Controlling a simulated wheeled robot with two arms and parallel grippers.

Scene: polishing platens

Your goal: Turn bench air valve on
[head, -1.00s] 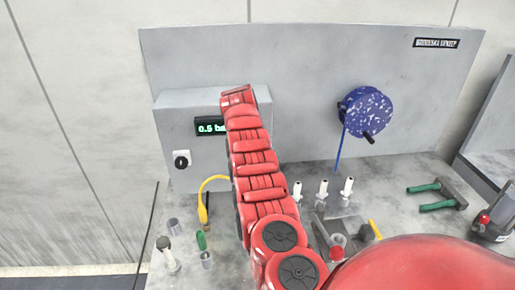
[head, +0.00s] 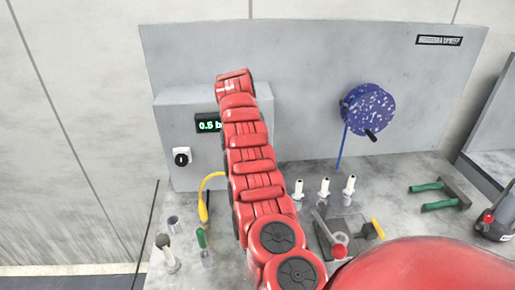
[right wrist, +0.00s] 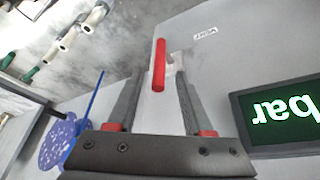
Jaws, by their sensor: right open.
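The air valve shows in the right wrist view as a red lever handle (right wrist: 159,66) with a pale fitting (right wrist: 177,60) beside it, on the grey cabinet face. My right gripper (right wrist: 158,90) is open, and the red handle appears between its two dark fingers. I cannot tell whether either finger touches it. In the head view my right arm covers part of the grey cabinet (head: 180,118) and hides the valve and the gripper. My left gripper is not in view.
A black knob (head: 182,158) is on the cabinet's left. A yellow hose (head: 203,205) hangs below. Several white-tipped nozzles (head: 324,190), a blue speckled disc (head: 368,108) and green-handled pliers (head: 440,195) are to the right. The bench is fairly clear near the pliers.

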